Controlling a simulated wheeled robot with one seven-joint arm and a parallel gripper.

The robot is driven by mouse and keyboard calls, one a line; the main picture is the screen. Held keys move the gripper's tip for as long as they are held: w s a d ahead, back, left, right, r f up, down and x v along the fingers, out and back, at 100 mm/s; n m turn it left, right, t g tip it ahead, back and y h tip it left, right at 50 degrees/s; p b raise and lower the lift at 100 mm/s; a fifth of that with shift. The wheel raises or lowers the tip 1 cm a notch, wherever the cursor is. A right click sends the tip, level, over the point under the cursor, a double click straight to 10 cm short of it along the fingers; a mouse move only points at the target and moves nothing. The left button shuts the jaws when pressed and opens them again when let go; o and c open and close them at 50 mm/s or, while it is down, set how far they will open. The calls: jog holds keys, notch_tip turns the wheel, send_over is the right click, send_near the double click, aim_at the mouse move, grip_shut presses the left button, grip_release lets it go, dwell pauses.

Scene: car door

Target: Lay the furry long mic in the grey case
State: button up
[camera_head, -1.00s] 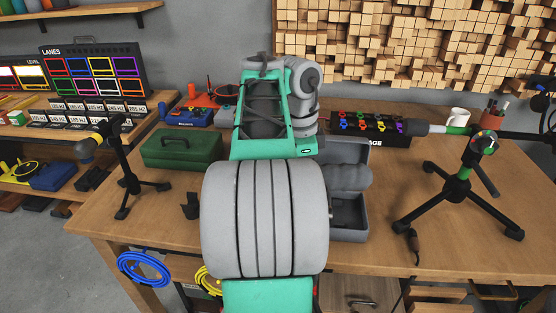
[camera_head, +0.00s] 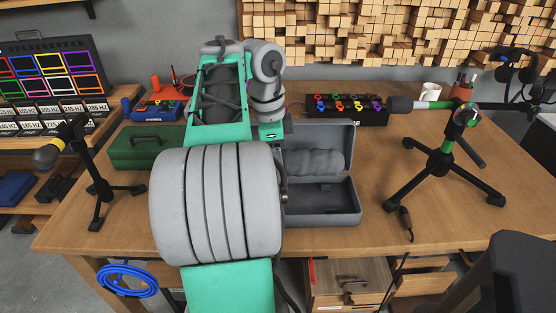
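The grey case (camera_head: 343,219) lies open on the workbench, its lid raised at the back and its dark tray facing up. The furry long mic (camera_head: 318,162), a lumpy grey roll with a rounded right end, lies crosswise in front of the lid, above or at the back of the tray. Its left end goes behind my arm. I cannot tell whether it rests on the case or hangs over it. My gripper is hidden behind my large grey and green arm links, so its fingers and any hold on the mic do not show.
A tripod stand (camera_head: 440,165) with a grey-headed mic (camera_head: 400,104) stands right of the case, a screwdriver (camera_head: 406,222) nearby. Another mic stand (camera_head: 98,185) and a green box (camera_head: 146,148) are left. A coloured-knob unit (camera_head: 347,108) sits behind. A dark shape (camera_head: 515,275) fills the lower right corner.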

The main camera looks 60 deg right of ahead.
notch_tip(320, 180, down, 10)
jog(key=b, duration=0.9)
jog(key=o, duration=1.6)
jog(key=shift+o, duration=0.2)
jog(key=r+p, duration=0.4)
jog(key=r, duration=0.1)
jog(key=w+r+p, duration=0.1)
jog(key=r+p, duration=0.1)
jog(key=p, duration=0.1)
jog(key=shift+a+r, duration=0.25)
jog(key=shift+r, duration=0.15)
